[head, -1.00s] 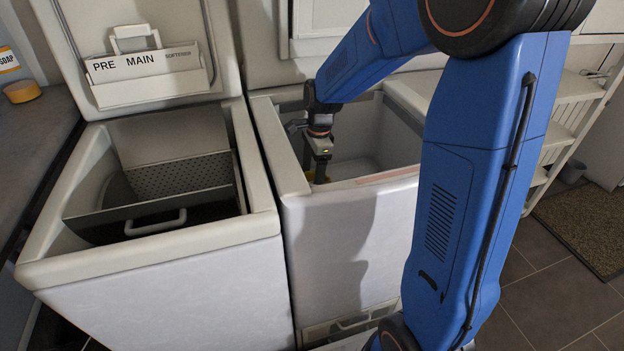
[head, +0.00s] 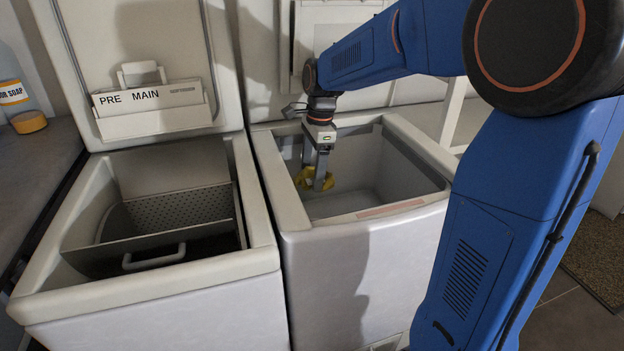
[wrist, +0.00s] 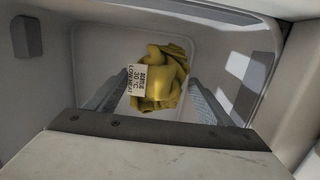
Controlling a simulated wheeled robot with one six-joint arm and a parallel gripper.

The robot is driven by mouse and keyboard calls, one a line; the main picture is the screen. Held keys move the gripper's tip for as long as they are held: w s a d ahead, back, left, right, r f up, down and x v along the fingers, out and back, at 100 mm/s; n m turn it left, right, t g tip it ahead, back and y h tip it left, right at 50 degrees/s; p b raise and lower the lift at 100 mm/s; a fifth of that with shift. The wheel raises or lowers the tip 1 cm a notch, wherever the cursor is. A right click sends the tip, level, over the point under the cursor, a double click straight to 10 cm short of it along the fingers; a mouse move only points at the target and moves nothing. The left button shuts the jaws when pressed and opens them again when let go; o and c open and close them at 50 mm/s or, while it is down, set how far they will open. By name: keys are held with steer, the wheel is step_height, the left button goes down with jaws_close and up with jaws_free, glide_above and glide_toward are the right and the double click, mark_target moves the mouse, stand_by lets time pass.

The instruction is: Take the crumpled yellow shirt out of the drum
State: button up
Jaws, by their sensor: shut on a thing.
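The crumpled yellow shirt (head: 305,178) is between the fingers of my gripper (head: 322,183), which is shut on it. It hangs in the opening of the right-hand toploader (head: 345,235), near the left side. In the wrist view the shirt (wrist: 165,85) is bunched between both fingers of my gripper (wrist: 158,78), with a white care label (wrist: 147,78) reading 30 °C facing the camera. The pale tub floor shows beyond it. The left-hand toploader (head: 150,300) has a perforated drum (head: 185,178) with its flap open; its inside is dark.
The right-hand opening has a raised rim (head: 275,180) close to my gripper's left. Both lids stand up; the left lid (head: 80,60) holds a detergent drawer (head: 155,103). A soap bottle (head: 15,95) stands on the counter at far left. The tub's right part is clear.

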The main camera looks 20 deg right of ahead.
mark_target(312, 165)
step_height(312, 165, up, 10)
steer(key=shift+f, duration=0.1)
steer(key=shift+w+r, duration=0.2)
steer(key=shift+r, duration=0.65)
steer(key=shift+w+r, duration=0.15)
steer(key=shift+r, duration=0.75)
steer(key=shift+w+r, duration=0.2)
steer(key=shift+r, duration=0.65)
steer(key=r, duration=0.1)
steer(key=s+r, duration=0.1)
steer(key=r, duration=0.1)
steer(key=shift+s, duration=0.3)
steer(key=shift+c, duration=0.8)
steer(key=shift+w, duration=0.25)
steer(key=shift+r, duration=1.7)
